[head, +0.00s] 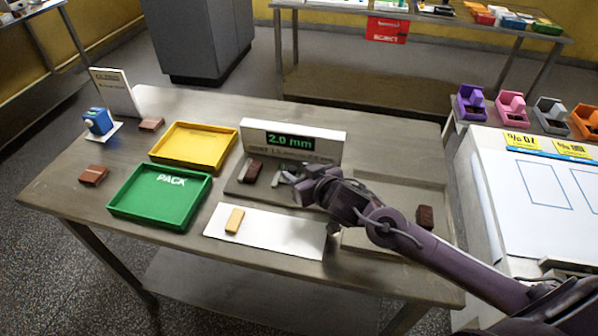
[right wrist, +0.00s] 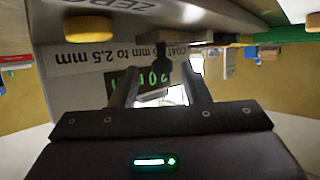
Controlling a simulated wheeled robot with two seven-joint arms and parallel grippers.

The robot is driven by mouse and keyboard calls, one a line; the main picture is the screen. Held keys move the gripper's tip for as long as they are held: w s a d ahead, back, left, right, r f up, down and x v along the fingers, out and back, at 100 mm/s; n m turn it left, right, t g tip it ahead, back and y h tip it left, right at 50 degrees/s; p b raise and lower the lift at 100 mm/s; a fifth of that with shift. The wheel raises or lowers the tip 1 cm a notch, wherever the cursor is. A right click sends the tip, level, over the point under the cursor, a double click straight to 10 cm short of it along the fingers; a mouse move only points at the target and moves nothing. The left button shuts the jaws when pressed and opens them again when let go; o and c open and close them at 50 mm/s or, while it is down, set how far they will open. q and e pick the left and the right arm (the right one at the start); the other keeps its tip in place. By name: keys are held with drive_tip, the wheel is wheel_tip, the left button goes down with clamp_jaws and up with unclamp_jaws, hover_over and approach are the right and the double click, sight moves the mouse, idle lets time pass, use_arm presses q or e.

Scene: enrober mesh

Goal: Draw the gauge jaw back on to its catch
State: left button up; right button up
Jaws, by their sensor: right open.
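The thickness gauge (head: 318,150) stands on the table with its green display reading 2.0 mm. A brown bar (head: 251,171) sits on its dark base, beside a small grey upright part (head: 276,179) that looks like the jaw. My right gripper (head: 287,174) is open at the right of that part, in front of the display. In the right wrist view, the gauge face (right wrist: 80,65) appears upside down, and a dark post (right wrist: 162,72) shows between the open fingers, with no clear contact. The catch cannot be made out. My left gripper is out of view.
A green PACK tray (head: 125,212) and a yellow tray (head: 168,163) lie to the left. A pale bar (head: 235,220) rests on a white sheet (head: 290,236) in front. A dark brown piece (head: 425,217) lies at the right, near my forearm. Bare table shows at the front left.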

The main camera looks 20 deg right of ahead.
drive_tip(key=v, duration=0.7)
drive_tip(key=shift+d, duration=0.2)
drive_tip(key=shift+f, duration=0.1)
